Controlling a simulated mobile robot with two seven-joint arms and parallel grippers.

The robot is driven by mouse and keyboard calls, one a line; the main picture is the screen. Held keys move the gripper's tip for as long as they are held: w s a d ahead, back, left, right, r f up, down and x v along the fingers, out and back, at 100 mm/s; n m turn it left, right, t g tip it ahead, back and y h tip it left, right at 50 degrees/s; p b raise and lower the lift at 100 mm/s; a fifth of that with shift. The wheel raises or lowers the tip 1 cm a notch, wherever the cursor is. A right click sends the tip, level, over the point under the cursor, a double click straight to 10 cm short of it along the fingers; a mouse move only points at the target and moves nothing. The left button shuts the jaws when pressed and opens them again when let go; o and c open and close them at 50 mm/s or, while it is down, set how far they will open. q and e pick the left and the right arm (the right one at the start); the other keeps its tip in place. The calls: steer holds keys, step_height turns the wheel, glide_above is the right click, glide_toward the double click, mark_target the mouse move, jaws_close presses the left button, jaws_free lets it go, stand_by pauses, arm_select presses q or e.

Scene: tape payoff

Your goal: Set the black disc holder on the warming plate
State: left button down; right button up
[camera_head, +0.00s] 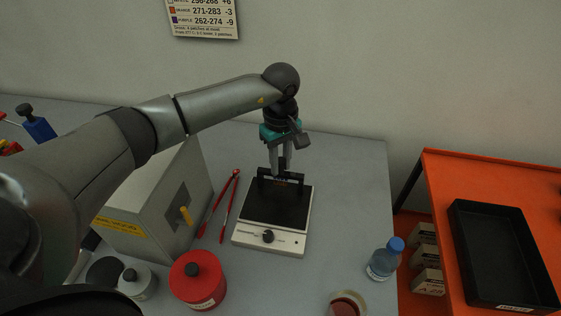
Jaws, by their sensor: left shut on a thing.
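The warming plate (271,208) is a white box with a black square top and a front knob, on the grey bench. My left gripper (281,170) points down over the plate's back edge and is shut on the black disc holder (293,179). The holder shows as a dark bar with short upright ends, at the rear of the black top. I cannot tell whether it touches the plate or hangs just above it. The gripper fingers hide part of it. My right gripper is not in view.
Red tongs (220,201) and a grey box (152,205) stand left of the plate. A red canister (198,281) and a blue-capped bottle (385,260) are nearer. An orange bench (450,170) with a black tray (458,225) is at right. The bench right of the plate is clear.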

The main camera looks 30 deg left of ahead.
arm_select(q)
steer(key=shift+f, duration=0.1)
steer(key=shift+c, duration=0.2)
jaws_free()
stand_by(0.5)
steer(key=shift+r+p, duration=2.1)
steer(key=shift+r, duration=1.4)
